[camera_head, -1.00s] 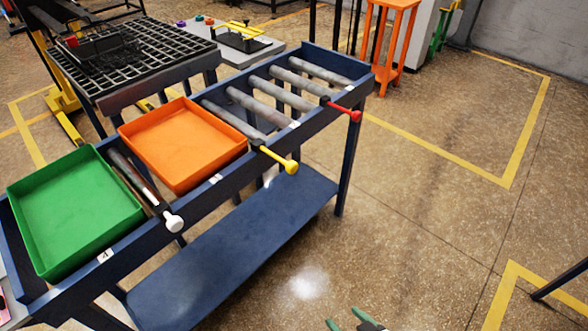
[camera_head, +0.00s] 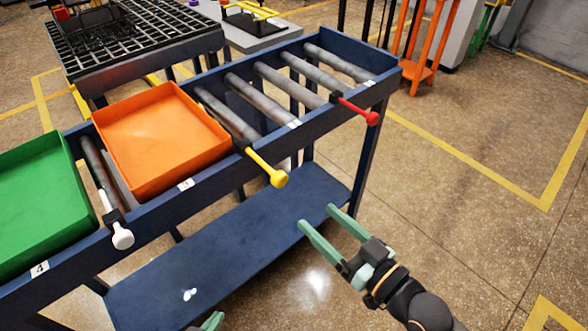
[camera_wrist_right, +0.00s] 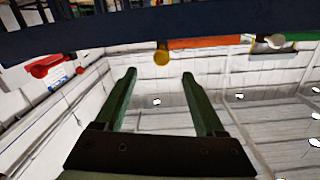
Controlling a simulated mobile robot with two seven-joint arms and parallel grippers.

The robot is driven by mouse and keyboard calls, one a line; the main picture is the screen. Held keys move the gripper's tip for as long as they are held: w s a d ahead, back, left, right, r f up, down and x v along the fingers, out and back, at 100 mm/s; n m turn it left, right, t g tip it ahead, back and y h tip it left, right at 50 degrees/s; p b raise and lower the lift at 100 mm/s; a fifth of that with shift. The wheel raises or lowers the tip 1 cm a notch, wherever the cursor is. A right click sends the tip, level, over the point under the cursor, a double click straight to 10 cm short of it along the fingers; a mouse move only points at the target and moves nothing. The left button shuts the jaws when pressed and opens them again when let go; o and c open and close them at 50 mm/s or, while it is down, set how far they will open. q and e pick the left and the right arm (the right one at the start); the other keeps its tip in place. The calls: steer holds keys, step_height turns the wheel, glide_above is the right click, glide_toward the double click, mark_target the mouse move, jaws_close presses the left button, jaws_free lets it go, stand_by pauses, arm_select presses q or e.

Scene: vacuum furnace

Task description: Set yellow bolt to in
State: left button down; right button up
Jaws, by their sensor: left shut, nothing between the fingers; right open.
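The yellow bolt (camera_head: 265,168) sticks out of the front rail of the blue roller rack, its round knob toward me, beside the orange tray. Its knob (camera_wrist_right: 161,56) shows in the right wrist view below the dark rail, just beyond the fingertips. My right gripper (camera_head: 316,216) is open and empty, in front of the rack and below and right of the yellow knob, apart from it. Its two green fingers (camera_wrist_right: 159,75) stand apart in the wrist view. My left gripper (camera_head: 212,322) shows only a fingertip at the bottom edge; it is shut and empty.
A red bolt (camera_head: 357,110) and a white bolt (camera_head: 114,220) stick out of the same blue rack (camera_head: 220,161). An orange tray (camera_head: 160,135) and a green tray (camera_head: 40,205) sit on the rollers. The floor right of the rack is clear.

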mark_target(283, 181)
steer(key=shift+y, duration=0.3)
steer(key=x, duration=0.8)
steer(key=r+x, duration=0.1)
steer(key=x, duration=0.3)
steer(key=shift+w+a+r, duration=0.1)
steer(key=shift+w+a, duration=0.05)
steer(key=shift+w, duration=0.25)
jaws_close()
stand_by(0.7)
